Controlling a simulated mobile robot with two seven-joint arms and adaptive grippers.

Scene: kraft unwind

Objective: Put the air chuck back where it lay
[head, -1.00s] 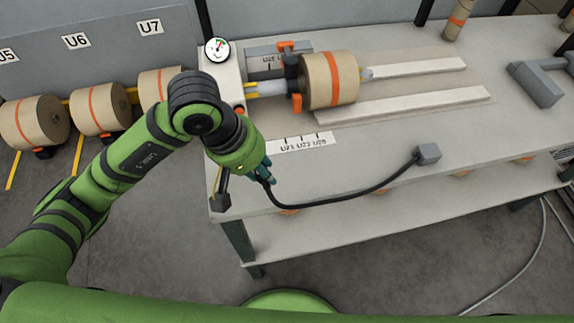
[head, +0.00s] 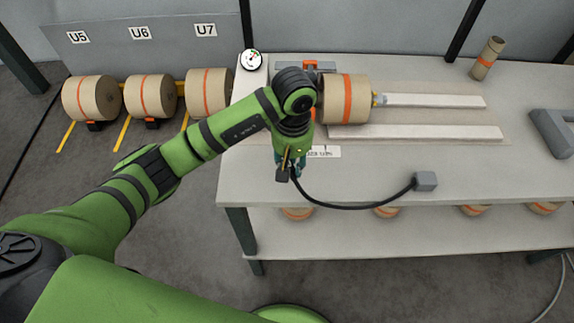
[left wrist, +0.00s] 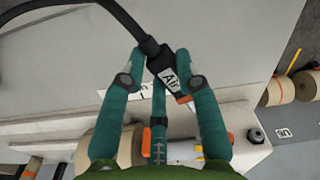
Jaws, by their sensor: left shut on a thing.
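The black air chuck shows in the left wrist view (left wrist: 168,70) with a white "Air" label on it. My left gripper (left wrist: 163,78) is shut on it, its teal fingers on either side. In the head view my left gripper (head: 292,162) is over the front left part of the workbench (head: 350,185), partly hidden by my wrist. Whether the chuck touches the bench I cannot tell. My right gripper is not in view.
A kraft roll (head: 347,99) with an orange band is just behind my gripper. A white label strip (head: 322,152) lies beside it. A gauge (head: 251,60) stands at the back left. The bench front between gripper and grey block is clear except for the hose.

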